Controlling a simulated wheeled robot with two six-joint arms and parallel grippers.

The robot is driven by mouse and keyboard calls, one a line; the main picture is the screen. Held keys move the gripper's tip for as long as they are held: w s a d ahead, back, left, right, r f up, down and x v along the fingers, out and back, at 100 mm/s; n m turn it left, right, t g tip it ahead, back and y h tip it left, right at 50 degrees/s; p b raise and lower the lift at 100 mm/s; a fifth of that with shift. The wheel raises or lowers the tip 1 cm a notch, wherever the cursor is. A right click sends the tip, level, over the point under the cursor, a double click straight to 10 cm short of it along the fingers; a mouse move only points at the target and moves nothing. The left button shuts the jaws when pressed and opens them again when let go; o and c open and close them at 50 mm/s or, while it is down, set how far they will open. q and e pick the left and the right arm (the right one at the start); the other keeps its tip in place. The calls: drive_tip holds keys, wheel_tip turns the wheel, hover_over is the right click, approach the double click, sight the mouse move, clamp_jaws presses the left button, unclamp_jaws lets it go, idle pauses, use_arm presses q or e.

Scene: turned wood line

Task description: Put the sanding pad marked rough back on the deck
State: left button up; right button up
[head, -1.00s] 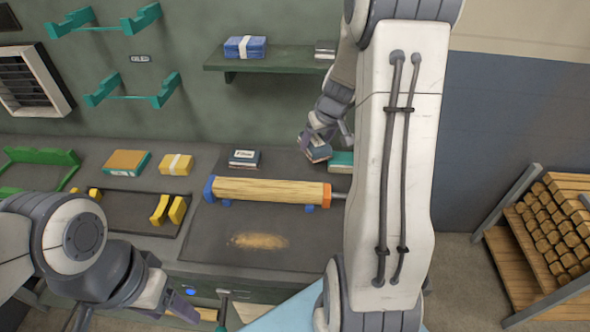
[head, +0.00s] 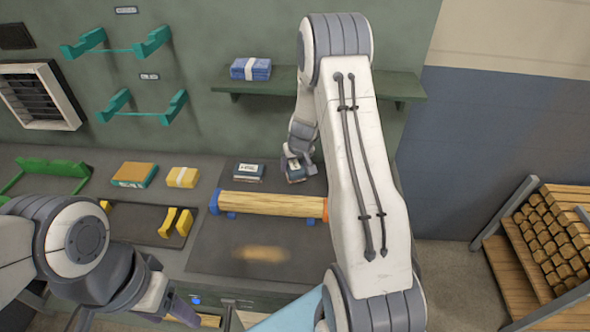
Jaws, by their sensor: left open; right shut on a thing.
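My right gripper (head: 294,164) is shut on a small dark sanding pad (head: 296,176) with a pale label. The pad is at or just above the dark work surface (head: 205,255), behind the lathe; I cannot tell whether it touches. A similar dark pad with a white label (head: 249,172) lies just to its left, apart from it. The lettering on both is too small to read, so I cannot tell which is marked rough. My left gripper (head: 187,313) is open at the front edge of the bench, low in the picture.
A pale wood cylinder (head: 270,203) lies between blue and orange ends, in front of the pads. Yellow (head: 183,177) and orange-teal (head: 134,174) blocks lie left. A shelf (head: 285,84) with a blue pack (head: 250,68) hangs above. My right arm hides the bench's right part.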

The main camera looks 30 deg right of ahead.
drive_tip(key=shift+f+b, duration=0.65)
drive_tip(key=shift+f, duration=0.95)
